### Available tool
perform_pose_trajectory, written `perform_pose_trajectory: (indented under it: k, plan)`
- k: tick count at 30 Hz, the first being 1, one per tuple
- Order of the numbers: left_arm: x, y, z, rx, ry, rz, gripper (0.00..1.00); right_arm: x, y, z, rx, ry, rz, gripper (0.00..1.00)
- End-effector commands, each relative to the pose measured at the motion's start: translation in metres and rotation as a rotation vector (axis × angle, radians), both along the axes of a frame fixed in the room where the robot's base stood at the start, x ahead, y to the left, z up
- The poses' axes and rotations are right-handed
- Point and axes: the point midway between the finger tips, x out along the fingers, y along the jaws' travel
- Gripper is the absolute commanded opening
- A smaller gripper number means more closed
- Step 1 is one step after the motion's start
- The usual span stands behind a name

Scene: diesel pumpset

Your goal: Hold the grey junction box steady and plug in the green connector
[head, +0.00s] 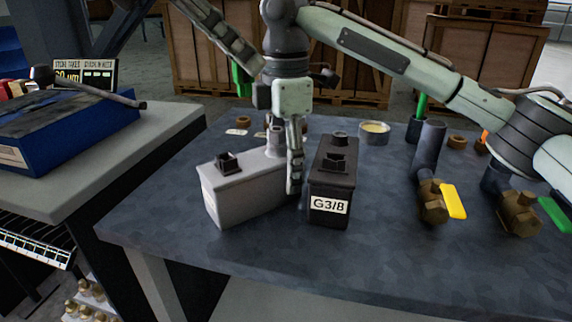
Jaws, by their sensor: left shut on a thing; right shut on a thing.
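The grey junction box (245,195) stands upright on the dark bench, with a black socket (228,162) on its top. My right gripper (293,160) points down at the box's right side and is shut on it. One finger shows in the gap between the grey box and a black box; the other is hidden. The green connector (241,80) is in the air, above and behind the grey box, apart from the socket. My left gripper (246,62) is shut on it; its fingertips are partly hidden by my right wrist.
Brass valves with yellow (453,201) and green handles stand further right. A round tin (374,133) is behind. A blue case (60,135) is on the left table. The bench front is clear.

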Motion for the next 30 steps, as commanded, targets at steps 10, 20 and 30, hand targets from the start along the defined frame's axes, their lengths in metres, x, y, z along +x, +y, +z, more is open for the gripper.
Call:
perform_pose_trajectory:
  k: [10, 20, 30]
  plan:
    - [0.000, 0.000, 0.000, 0.000, 0.000, 0.000, 0.00, 0.000, 0.000, -0.001, 0.000, 0.001, -0.001, 0.20]
    - [0.000, 0.000, -0.001, 0.000, 0.001, -0.006, 0.00, 0.000, 0.000, -0.001, 0.000, 0.001, -0.001, 0.20]
    - [0.003, -0.001, -0.036, -0.004, 0.010, -0.421, 0.00, 0.000, 0.000, -0.001, 0.000, 0.001, 0.000, 0.20]
